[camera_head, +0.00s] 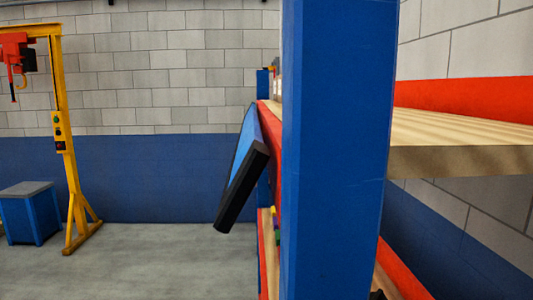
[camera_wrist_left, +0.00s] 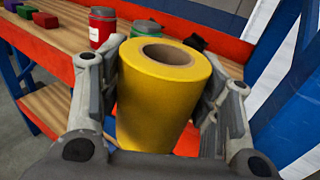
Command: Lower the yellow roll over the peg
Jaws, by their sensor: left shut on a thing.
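The yellow roll (camera_wrist_left: 152,112) is in the left wrist view, with its round open core facing up toward the camera and its body slightly tilted in the picture. My left gripper (camera_wrist_left: 160,88) is shut on it, with one finger on each side. The roll is in front of the shelf in this view; I cannot tell its height above the shelf. No peg shows in either view. The roll does not show in the head view, where a blue post blocks much of the scene. My right gripper is not in view.
A red can (camera_wrist_left: 103,27), a green object (camera_wrist_left: 146,27) and a dark block (camera_wrist_left: 195,42) stand on the shelf behind the roll, with small coloured blocks (camera_wrist_left: 27,12) at left. In the head view a blue post (camera_head: 335,150) stands close, beside a dark-edged screen (camera_head: 240,190).

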